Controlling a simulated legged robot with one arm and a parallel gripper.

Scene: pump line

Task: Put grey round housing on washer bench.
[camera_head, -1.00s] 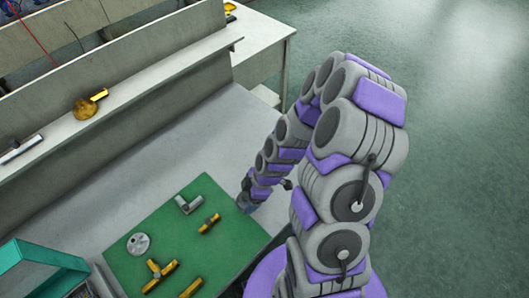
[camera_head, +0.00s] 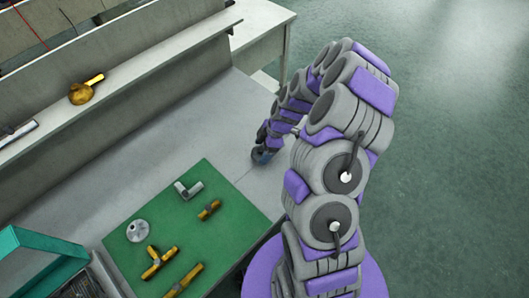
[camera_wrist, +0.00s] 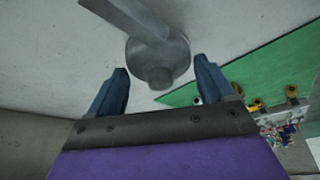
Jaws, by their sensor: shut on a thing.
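The grey round housing (camera_wrist: 157,60), a round body with a straight stub, is between the two blue fingers of my gripper (camera_wrist: 160,85) in the wrist view. My gripper is shut on it. The stub points up and left in that view. In the head view my gripper (camera_head: 262,156) is low over the pale bench top (camera_head: 215,130), beyond the green mat's right side; the housing is hidden there. I cannot tell from the frames which bench is the washer bench.
The green mat (camera_head: 185,235) holds a grey elbow (camera_head: 188,190), a grey disc (camera_head: 138,231) and several yellow fittings. A yellow round part (camera_head: 82,93) sits on the shelf (camera_head: 130,82). A teal-edged bin (camera_head: 40,245) stands at left. Another table (camera_head: 262,25) stands behind.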

